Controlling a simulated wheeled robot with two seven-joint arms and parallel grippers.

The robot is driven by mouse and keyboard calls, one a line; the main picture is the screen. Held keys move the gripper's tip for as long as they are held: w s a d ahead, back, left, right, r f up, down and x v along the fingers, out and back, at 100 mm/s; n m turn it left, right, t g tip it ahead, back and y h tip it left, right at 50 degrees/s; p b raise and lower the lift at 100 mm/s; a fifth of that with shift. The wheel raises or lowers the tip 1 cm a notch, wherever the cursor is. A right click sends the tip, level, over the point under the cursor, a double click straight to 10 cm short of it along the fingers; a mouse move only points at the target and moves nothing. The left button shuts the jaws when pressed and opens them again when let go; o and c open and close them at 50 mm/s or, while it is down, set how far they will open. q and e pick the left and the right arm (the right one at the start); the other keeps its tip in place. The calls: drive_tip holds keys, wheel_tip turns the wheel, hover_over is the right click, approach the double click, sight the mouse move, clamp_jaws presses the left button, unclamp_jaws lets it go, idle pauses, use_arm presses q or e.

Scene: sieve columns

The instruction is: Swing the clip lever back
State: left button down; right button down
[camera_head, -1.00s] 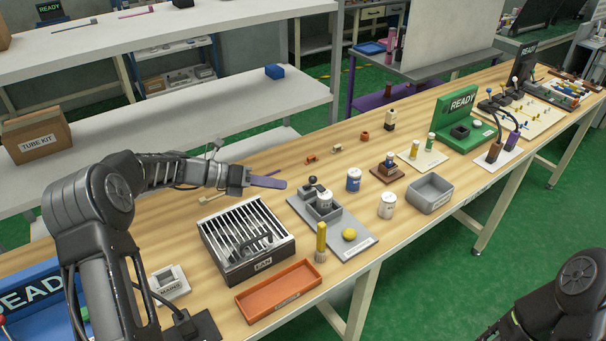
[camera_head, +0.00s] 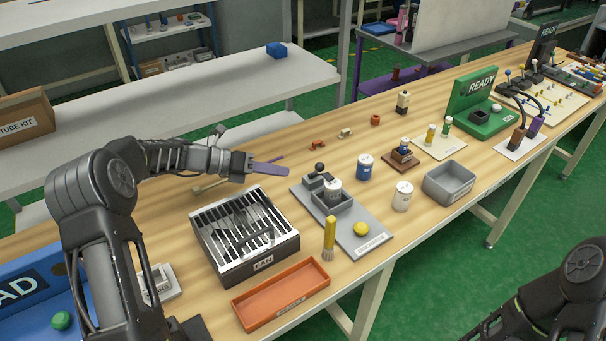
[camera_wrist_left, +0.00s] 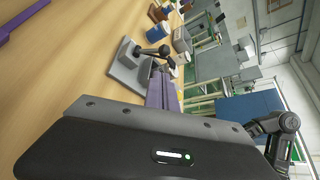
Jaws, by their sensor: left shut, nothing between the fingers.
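The clip lever (camera_head: 319,168) is a dark arm with a black ball knob on a grey fixture (camera_head: 370,238). The fixture stands on the bench right of the slatted fan box and has a small grey box with a white-lidded jar (camera_head: 333,188) in it. In the left wrist view the lever (camera_wrist_left: 163,50) shows just beyond my fingertips, with the grey base (camera_wrist_left: 127,75) beside it. My left gripper (camera_head: 284,172) has purple fingers, shut and empty, just left of the lever. I cannot tell whether they touch. My right gripper is out of view; only its arm shows.
A fan box (camera_head: 245,240) with metal slats and an orange tray (camera_head: 281,293) stand in front. A yellow-handled brush (camera_head: 329,238) stands near the fixture. A blue-labelled jar (camera_head: 365,167) and a white jar (camera_head: 402,196) stand to its right. A purple rod lies behind my gripper.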

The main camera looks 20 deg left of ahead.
sight(320, 170)
use_arm(q)
drive_tip(key=p+x, duration=0.1)
drive_tip(key=x, duration=0.9)
